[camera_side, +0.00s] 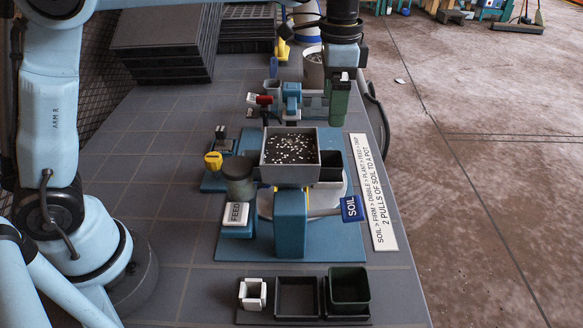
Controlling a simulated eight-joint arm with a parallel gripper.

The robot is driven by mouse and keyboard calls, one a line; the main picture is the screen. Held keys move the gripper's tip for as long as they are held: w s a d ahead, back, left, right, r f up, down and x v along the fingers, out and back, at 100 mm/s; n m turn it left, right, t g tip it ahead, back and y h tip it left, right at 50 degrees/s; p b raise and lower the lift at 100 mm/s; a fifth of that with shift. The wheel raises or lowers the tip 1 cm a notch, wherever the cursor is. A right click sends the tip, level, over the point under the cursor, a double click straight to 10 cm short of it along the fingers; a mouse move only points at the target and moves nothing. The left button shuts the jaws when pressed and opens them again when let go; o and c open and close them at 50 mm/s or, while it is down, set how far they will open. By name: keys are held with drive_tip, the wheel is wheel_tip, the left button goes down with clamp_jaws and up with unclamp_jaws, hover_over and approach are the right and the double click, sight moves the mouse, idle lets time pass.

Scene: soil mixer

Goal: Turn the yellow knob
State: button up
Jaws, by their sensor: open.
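The yellow knob (213,160) sits on a small blue station at the left of the soil mixer, beside a dark cylinder (238,178). Its face is towards the camera and it looks untouched. My gripper (340,84) hangs pointing down at the back right of the mixer, well away from the knob. Its jaws are open, though the gap is hard to see from this side. A green block-like part (338,104) shows just below it; I cannot tell whether they touch.
A grey hopper of speckled soil (290,147) stands mid-table, with a blue SOIL handle (351,208) and a white FEED button (236,213). A green pot (349,286) and white holder (252,293) stand in front. Black trays (165,42) are stacked behind. The table's left side is mostly clear.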

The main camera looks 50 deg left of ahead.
drive_tip(key=shift+c, duration=0.4)
drive_tip(key=shift+a, duration=0.2)
drive_tip(key=shift+c, duration=1.3)
drive_tip(key=s+a+n, duration=0.1)
drive_tip(key=n, duration=0.1)
drive_tip(key=s+a+n, duration=0.1)
drive_tip(key=a+n, duration=0.1)
drive_tip(key=s+a+n, duration=0.1)
drive_tip(key=a+n, duration=0.1)
drive_tip(key=shift+a+r, duration=0.1)
drive_tip(key=shift+r, duration=0.25)
drive_tip(key=shift+c, duration=1.2)
drive_tip(key=n, duration=2.1)
approach(213, 157)
drive_tip(key=shift+f, duration=4.55)
drive_tip(key=c, duration=1.1)
